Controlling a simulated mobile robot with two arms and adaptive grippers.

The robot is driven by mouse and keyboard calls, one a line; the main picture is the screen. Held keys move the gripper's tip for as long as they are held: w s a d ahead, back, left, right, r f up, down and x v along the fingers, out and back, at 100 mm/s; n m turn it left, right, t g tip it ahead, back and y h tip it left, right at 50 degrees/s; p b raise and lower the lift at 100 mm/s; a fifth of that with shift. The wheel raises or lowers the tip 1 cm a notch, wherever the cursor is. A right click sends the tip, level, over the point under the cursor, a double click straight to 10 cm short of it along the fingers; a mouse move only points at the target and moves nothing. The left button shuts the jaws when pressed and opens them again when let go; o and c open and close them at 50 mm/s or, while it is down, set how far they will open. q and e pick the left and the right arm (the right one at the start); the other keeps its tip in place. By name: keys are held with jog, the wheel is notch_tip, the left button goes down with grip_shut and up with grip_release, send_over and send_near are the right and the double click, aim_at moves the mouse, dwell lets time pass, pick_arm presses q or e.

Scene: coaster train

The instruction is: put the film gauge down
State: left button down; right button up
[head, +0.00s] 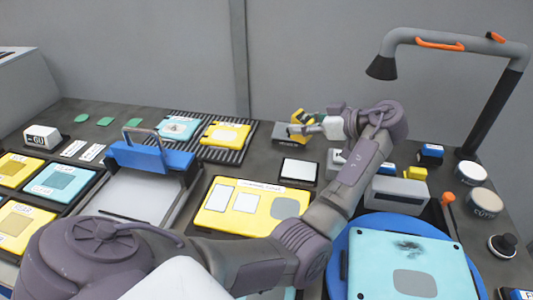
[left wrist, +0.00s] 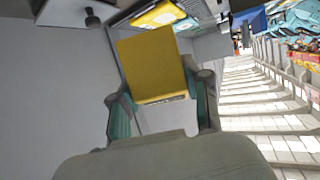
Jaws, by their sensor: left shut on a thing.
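My left gripper (head: 308,125) is at the back middle of the bench in the head view, with greenish finger pads. It is shut on the film gauge, a yellow block (head: 297,117). In the left wrist view the gauge (left wrist: 155,65) shows as a plain yellow box between the two fingers (left wrist: 162,108). A grey block (head: 281,133) shows right by the gauge and gripper; I cannot tell whether they touch. My right gripper is not in view.
A white pad (head: 299,169) lies in front of the gripper. A ribbed rack (head: 233,153) with teal and yellow plates stands left. A yellow board (head: 234,222) and a blue turntable (head: 341,262) with a teal plate are nearer. A lamp (head: 382,67) arches over the right.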

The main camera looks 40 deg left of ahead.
pick_arm(q)
jog(key=s+a+f+p, duration=0.1)
jog(key=a+f, duration=0.1)
jog(key=a, duration=0.1)
jog(key=s+a+f+p, duration=0.1)
jog(key=s+a+f, duration=0.1)
jog(key=a, duration=0.2)
jog(key=s+a+f+p, duration=0.1)
jog(key=a+f, duration=0.1)
jog(key=a, duration=0.1)
jog(key=shift+s+a+f, duration=0.25)
jog(key=shift+s+f, duration=0.05)
notch_tip(320, 180, down, 3)
jog(key=shift+f+p, duration=0.2)
jog(key=shift+p, duration=0.35)
jog(key=shift+f, duration=0.35)
jog(key=shift+s+f+b, duration=0.1)
jog(key=shift+f+b, duration=0.4)
jog(key=shift+b, duration=0.2)
jog(key=shift+d+f, duration=0.1)
